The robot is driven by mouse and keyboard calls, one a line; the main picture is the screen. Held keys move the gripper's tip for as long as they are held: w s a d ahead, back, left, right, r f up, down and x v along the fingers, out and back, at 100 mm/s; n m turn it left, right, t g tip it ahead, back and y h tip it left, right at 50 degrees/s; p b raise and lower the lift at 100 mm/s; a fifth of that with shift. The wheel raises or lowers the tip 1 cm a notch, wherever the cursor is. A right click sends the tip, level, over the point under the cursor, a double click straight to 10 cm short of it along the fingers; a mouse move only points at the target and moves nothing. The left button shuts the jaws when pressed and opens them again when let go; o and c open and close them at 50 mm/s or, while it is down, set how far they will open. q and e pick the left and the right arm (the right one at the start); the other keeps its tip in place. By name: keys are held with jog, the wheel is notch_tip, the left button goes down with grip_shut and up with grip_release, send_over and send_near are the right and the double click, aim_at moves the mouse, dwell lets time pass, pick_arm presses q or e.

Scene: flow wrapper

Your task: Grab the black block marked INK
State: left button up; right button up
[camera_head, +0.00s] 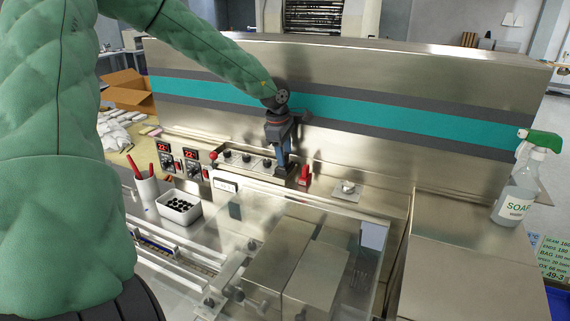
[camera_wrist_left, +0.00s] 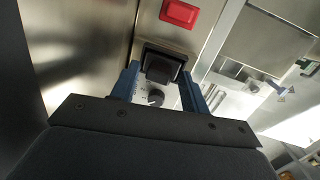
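A black block (camera_wrist_left: 162,62) with a wider dark base sits on the metal panel, close to a red block (camera_wrist_left: 180,13). No INK lettering is readable on it. My left gripper (camera_wrist_left: 160,84) points down at the panel with its two blue fingers apart, one on each side of the black block; a narrow gap seems to show beside it. In the head view the left gripper (camera_head: 283,172) is over the control panel, just left of the red block (camera_head: 304,175), and hides most of the black block. My right gripper is in neither view.
A row of black knobs (camera_head: 247,158) and a red-topped lever (camera_head: 213,156) stand left of the gripper. A clear cover (camera_head: 290,225) lies in front. A white tub (camera_head: 178,208) and a soap spray bottle (camera_head: 517,195) stand at the sides. The tall steel housing (camera_head: 400,75) rises behind.

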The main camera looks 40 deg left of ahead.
pick_arm(q)
jog(key=c, duration=0.8)
jog(key=shift+r, duration=0.1)
